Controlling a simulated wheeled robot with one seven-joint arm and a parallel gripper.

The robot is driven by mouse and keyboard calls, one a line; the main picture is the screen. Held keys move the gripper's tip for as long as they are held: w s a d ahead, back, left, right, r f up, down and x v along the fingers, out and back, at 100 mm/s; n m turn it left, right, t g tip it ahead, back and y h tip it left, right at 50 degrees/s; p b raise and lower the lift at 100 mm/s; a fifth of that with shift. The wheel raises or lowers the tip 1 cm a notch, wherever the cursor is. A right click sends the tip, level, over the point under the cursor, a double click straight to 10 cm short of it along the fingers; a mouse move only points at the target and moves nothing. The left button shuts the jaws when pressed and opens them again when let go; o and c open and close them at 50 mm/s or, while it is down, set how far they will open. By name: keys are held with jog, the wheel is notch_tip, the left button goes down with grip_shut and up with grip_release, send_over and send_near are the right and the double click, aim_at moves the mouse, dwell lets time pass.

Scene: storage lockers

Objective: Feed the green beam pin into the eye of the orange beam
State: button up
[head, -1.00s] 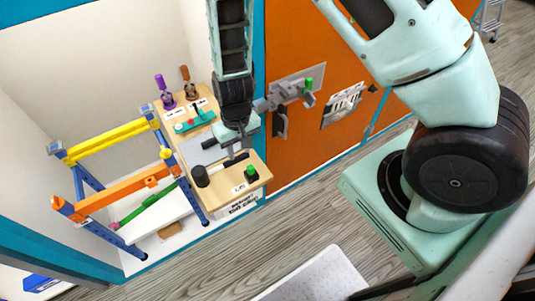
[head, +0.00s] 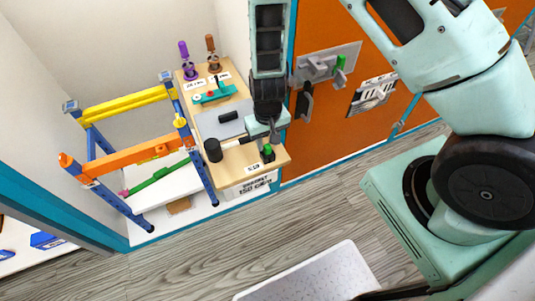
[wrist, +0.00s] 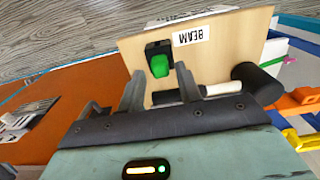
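The green beam pin (head: 268,153) stands in a small black holder near the front of the wooden shelf, above a label. The wrist view shows the same pin (wrist: 160,64) beside a label reading BEAM. The orange beam (head: 130,155) spans the front of the blue rack at left. A small orange block sits on it, but its eye is too small to make out. My gripper (wrist: 113,90) is open and empty, its two fingers apart.
Purple (head: 187,62) and brown (head: 213,55) handled items and a teal tool (head: 214,93) are farther back. A yellow beam (head: 126,105) and green bar (head: 162,176) are at the rack. The orange door (head: 330,130) is at right.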

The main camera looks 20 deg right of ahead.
aim_at(267, 146)
jog(key=shift+f+b, duration=0.3)
jog(key=shift+f, duration=0.5)
jog(key=c, duration=0.7)
notch_tip(267, 146, up, 7)
jog(key=p, duration=0.6)
jog(key=shift+r, duration=0.2)
jog(key=shift+f, duration=0.15)
